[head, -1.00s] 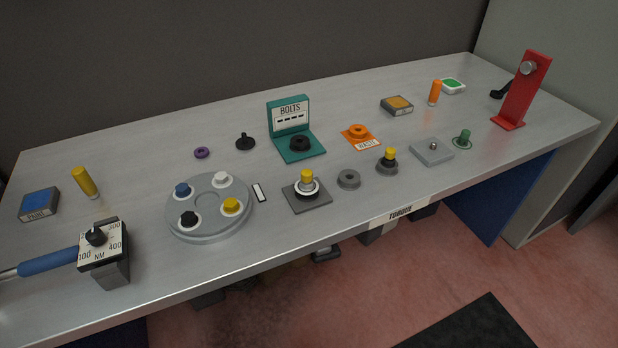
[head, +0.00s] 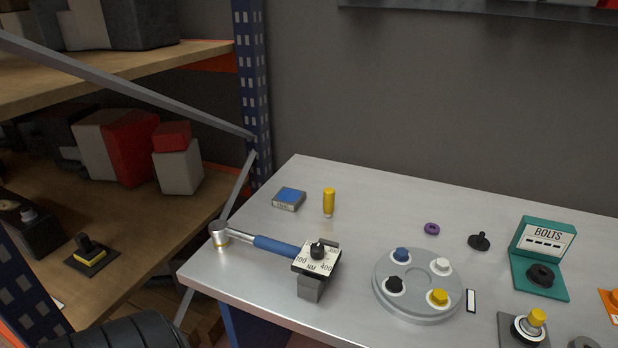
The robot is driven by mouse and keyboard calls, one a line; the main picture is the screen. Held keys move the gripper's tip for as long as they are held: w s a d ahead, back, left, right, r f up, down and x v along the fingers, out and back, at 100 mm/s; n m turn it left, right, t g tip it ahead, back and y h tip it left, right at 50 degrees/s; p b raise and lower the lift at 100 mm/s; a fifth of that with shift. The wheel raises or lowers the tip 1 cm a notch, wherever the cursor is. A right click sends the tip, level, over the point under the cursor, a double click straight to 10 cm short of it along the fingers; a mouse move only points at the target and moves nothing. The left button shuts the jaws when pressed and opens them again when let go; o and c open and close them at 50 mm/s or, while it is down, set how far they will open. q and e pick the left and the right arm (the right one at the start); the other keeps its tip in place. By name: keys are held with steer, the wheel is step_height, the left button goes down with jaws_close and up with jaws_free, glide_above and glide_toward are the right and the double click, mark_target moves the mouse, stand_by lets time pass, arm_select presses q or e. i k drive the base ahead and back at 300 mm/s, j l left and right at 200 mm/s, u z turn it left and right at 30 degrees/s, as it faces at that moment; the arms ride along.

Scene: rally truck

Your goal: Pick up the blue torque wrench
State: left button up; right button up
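The blue torque wrench (head: 272,245) lies near the left front corner of the grey workbench (head: 380,215). It has a blue grip, a metal shaft and a round metal head (head: 219,234) at its left end, close to the bench's left edge. Its right end meets a white dial plate (head: 317,260) marked in NM with a black knob, above a dark grey block (head: 310,288).
A round grey tray (head: 418,308) with several coloured bolts sits right of the wrench. A blue-topped box (head: 289,198) and a yellow cylinder (head: 328,202) stand behind it. A teal BOLTS holder (head: 541,240) is further right. Shelving (head: 130,215) with boxes stands left of the bench.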

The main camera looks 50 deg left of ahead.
mark_target(323, 269)
steer(key=u, duration=1.7)
